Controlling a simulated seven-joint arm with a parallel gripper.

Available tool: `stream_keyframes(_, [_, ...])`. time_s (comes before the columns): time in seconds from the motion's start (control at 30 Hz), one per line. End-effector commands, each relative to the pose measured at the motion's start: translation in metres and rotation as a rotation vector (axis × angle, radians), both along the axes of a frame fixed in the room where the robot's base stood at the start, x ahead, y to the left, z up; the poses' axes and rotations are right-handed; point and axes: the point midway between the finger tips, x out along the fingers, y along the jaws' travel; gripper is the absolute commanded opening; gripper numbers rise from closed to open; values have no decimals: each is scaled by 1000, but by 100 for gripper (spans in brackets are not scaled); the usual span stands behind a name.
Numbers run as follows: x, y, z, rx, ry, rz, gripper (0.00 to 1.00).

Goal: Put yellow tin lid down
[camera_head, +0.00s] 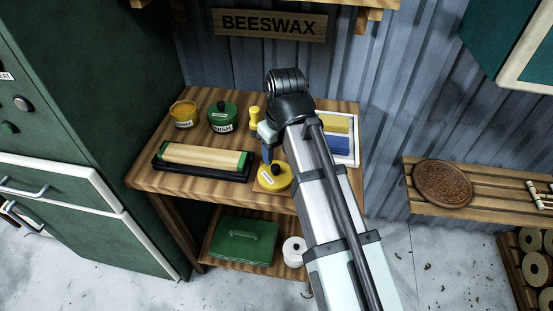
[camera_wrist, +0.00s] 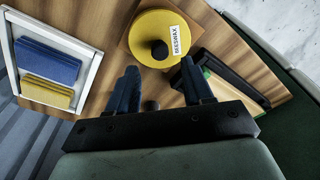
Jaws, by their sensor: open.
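The yellow tin lid (camera_head: 273,179) lies flat near the front edge of the wooden table, its black knob up. In the wrist view the lid (camera_wrist: 180,22) shows its white beeswax label and rests on what looks like a brown square piece. My gripper (camera_head: 267,152) is open and empty, its blue fingers pointing down just behind the lid. In the wrist view my gripper (camera_wrist: 160,78) has its fingertips apart, close to the lid's edge and not closed on the knob. The open yellow tin (camera_head: 184,119) stands at the back left of the table.
A green lidded tin (camera_head: 222,124) stands beside the yellow tin. A black tray with a light block (camera_head: 203,157) lies left of the lid. A yellow-handled tool (camera_head: 254,116) stands behind my gripper. A white-framed tray (camera_wrist: 92,75) holds blue and yellow pieces on the right of the table.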

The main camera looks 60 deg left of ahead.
Motion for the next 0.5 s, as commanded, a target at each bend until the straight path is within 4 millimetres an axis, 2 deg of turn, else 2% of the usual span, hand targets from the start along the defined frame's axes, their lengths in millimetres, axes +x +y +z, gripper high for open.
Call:
stream_keyframes(0.1, [0,-1,19,1,0,0,51])
stream_keyframes(0.3, [0,-4,42,1,0,0,51])
stream_keyframes(0.5, [0,-6,53,-1,0,0,51])
